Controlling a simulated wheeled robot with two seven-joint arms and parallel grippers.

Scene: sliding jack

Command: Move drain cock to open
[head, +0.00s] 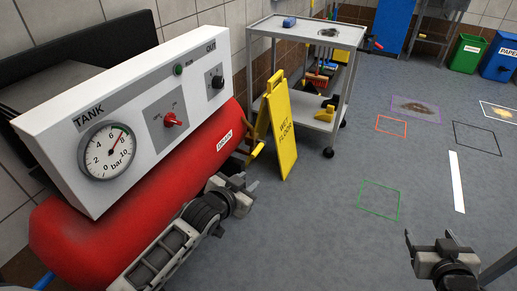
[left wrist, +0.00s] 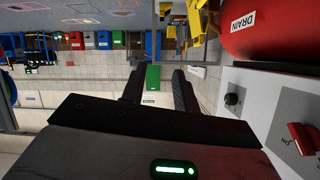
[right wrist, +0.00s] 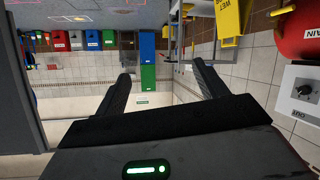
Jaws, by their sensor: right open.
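The red tank (head: 110,240) lies at the left with a white DRAIN label (head: 224,141) near its right end; the label also shows in the left wrist view (left wrist: 241,21). A yellow part (head: 254,150), seemingly the drain cock's lever, shows just right of the label; its setting is unclear. My left gripper (head: 246,190) is in front of the tank's right end, below the label and apart from the yellow part. Its fingers are apart with nothing between them. My right gripper (head: 429,240) is open and empty over the floor at lower right.
Above the tank, a white panel (head: 60,130) carries a gauge (head: 106,150), a red knob (head: 172,120) and a black knob (head: 217,82). A yellow wet-floor sign (head: 283,135) stands right of the tank, before a grey trolley (head: 300,32).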

